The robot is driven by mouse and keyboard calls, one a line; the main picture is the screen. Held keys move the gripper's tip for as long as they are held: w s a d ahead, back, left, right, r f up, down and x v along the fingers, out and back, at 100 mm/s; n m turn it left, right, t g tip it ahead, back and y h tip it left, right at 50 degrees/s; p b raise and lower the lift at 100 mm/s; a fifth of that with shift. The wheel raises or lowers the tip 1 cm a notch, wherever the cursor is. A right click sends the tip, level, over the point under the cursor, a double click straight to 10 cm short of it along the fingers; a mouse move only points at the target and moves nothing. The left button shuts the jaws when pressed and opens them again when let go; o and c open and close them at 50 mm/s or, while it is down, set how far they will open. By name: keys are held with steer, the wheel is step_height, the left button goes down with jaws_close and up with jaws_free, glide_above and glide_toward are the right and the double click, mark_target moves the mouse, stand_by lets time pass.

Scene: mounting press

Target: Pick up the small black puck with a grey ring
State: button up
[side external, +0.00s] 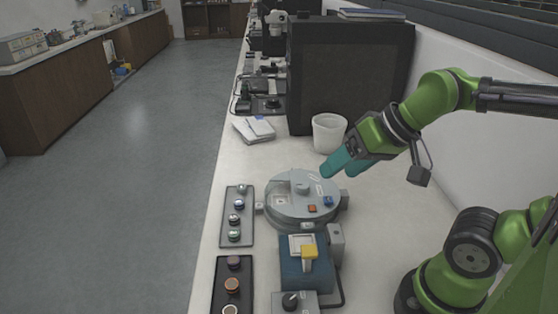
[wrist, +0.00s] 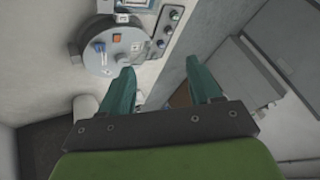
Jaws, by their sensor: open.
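The near tray (side external: 217,275) holds pucks with coloured rings: a dark brownish one (side external: 234,262), an orange-ringed one (side external: 232,285) and a pale-ringed one (side external: 230,309) cut by the frame edge. The far tray (side external: 230,190) holds several with shiny tops, including one (side external: 234,236) at its near end. I cannot tell which has the grey ring. My gripper (side external: 332,168) is open and empty, above the bench behind the round press and right of the trays. Its teal fingers (wrist: 160,68) also show in the wrist view.
The round grey press (side external: 285,213) stands beside the far tray; a blue machine (side external: 290,265) stands nearer. A white cup (side external: 328,133) is close behind my gripper. A big black cabinet (side external: 345,80) stands behind. The bench ends left of the trays.

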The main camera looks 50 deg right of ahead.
steer(key=c, duration=0.5)
steer(key=shift+o, duration=0.2)
